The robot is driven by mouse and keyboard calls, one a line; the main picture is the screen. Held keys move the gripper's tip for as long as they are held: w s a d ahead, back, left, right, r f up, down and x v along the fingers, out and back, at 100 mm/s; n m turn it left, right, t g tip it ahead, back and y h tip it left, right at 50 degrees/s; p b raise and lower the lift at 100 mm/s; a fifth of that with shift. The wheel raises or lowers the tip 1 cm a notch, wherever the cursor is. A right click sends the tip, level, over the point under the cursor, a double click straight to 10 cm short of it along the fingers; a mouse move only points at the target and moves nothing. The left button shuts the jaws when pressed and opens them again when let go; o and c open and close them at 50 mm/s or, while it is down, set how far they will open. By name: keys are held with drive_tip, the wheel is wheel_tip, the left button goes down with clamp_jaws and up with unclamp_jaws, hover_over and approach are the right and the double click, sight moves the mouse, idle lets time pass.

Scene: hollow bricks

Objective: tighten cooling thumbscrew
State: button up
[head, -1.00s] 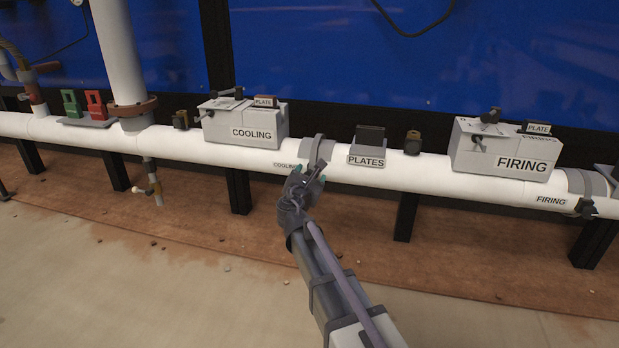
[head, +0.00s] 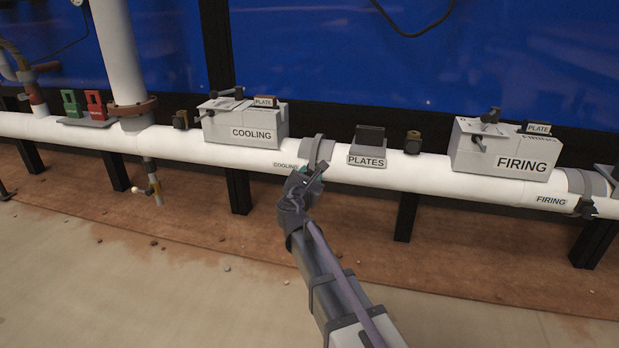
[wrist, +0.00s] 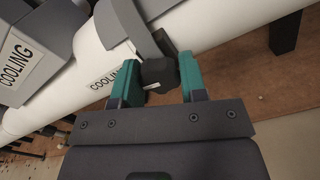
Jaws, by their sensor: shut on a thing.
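The cooling thumbscrew (wrist: 158,75) is a dark knob under the grey clamp band (wrist: 128,22) beside the COOLING label on the white pipe. In the wrist view it sits between the teal-padded fingers of my gripper (wrist: 160,84), which is shut on it. In the head view the clamp band (head: 316,152) rings the pipe, and my gripper (head: 306,180) reaches up to its lower front. The knob is hidden there behind my gripper.
The COOLING box (head: 245,124) stands on the pipe to the left. A PLATES holder (head: 368,146) and the FIRING box (head: 505,150) stand to the right. Dark posts (head: 238,190) support the pipe. The floor in front is mostly clear.

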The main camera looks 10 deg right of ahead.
drive_tip(key=m, duration=0.4)
drive_tip(key=shift+m, duration=0.3)
drive_tip(key=m, duration=1.2)
drive_tip(key=shift+m, duration=0.3)
drive_tip(key=m, duration=0.3)
drive_tip(key=shift+r+m, duration=0.1)
drive_tip(key=shift+m, duration=0.2)
drive_tip(key=m, duration=0.4)
drive_tip(key=shift+m, duration=0.3)
drive_tip(key=m, duration=0.8)
drive_tip(key=shift+m, duration=0.3)
